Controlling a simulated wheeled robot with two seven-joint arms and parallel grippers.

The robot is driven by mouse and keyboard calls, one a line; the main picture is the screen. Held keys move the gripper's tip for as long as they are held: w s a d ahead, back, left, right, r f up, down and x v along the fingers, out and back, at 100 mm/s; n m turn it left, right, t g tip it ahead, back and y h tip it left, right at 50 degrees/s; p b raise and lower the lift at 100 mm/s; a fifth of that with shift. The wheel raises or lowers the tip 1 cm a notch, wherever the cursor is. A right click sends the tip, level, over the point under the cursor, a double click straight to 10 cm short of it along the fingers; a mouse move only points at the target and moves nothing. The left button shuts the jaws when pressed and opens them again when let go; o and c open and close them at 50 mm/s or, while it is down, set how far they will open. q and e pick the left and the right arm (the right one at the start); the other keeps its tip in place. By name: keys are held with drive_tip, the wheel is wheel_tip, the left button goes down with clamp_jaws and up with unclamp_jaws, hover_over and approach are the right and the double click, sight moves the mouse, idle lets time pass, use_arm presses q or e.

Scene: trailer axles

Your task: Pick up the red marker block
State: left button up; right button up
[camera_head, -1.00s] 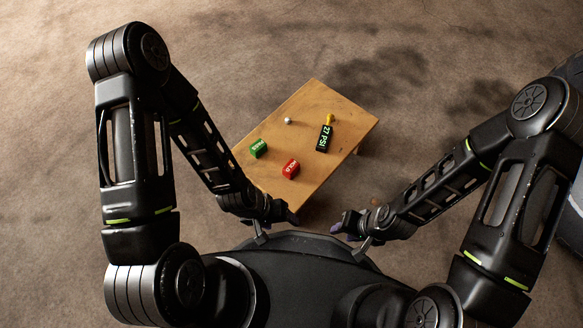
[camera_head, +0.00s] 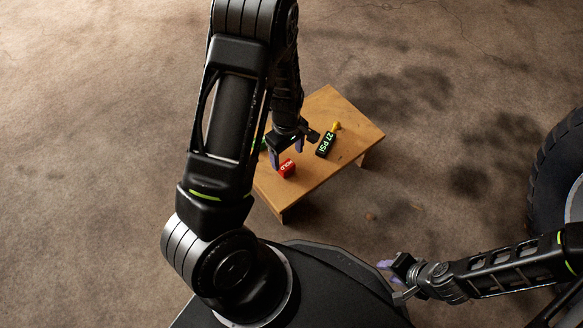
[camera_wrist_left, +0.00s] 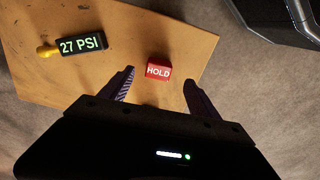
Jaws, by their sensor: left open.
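The red marker block (camera_head: 287,168), lettered "HOLD" in the left wrist view (camera_wrist_left: 158,70), sits on the small wooden table (camera_head: 330,105). My left gripper (camera_head: 287,152) is open and empty above the table, beside and over the block. In the left wrist view its two fingertips (camera_wrist_left: 158,79) stand apart, with the block showing in the gap between them, not gripped. My right gripper (camera_head: 392,281) is off the table at lower right, its fingers apart and empty.
A black "27 PSI" gauge (camera_head: 326,143) with a yellow end lies on the table right of the block; it also shows in the left wrist view (camera_wrist_left: 82,44). The green block is mostly hidden behind my left arm. A large tire (camera_head: 555,175) stands at far right.

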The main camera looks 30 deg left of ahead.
sight(288, 166)
use_arm(q)
drive_tip(key=shift+f+b, duration=0.65)
drive_tip(key=shift+f, duration=0.65)
wheel_tip(288, 166, down, 4)
drive_tip(key=b, duration=0.3)
drive_tip(key=shift+f, duration=0.25)
drive_tip(key=shift+w+f, duration=0.1)
drive_tip(key=shift+f, duration=0.35)
drive_tip(key=shift+r, duration=0.1)
